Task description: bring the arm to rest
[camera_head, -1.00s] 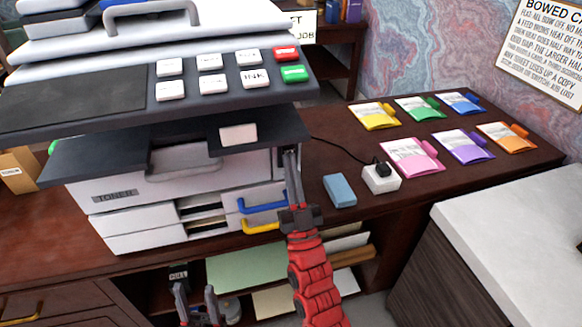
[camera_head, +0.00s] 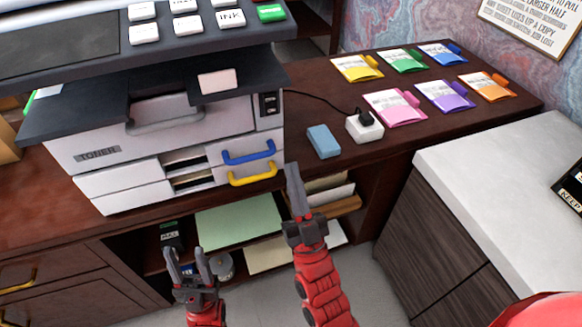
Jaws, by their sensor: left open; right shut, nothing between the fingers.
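My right gripper (camera_head: 293,180) is shut and empty. It points up in front of the desk's front edge, just right of the yellow drawer handle, with its red arm below it. My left gripper (camera_head: 187,262) is open and empty, low at the bottom of the view in front of the open shelf under the desk. Both grippers look apart from the printer, though the exact gap of the right one to the desk edge is hard to tell.
A grey printer (camera_head: 150,150) stands on the dark desk (camera_head: 290,145). A blue block (camera_head: 323,141) and a white plugged box (camera_head: 364,127) sit right of it. Several coloured packets, including a pink one (camera_head: 394,107), lie behind. A white-topped cabinet (camera_head: 500,165) stands at right. Floor space shows below.

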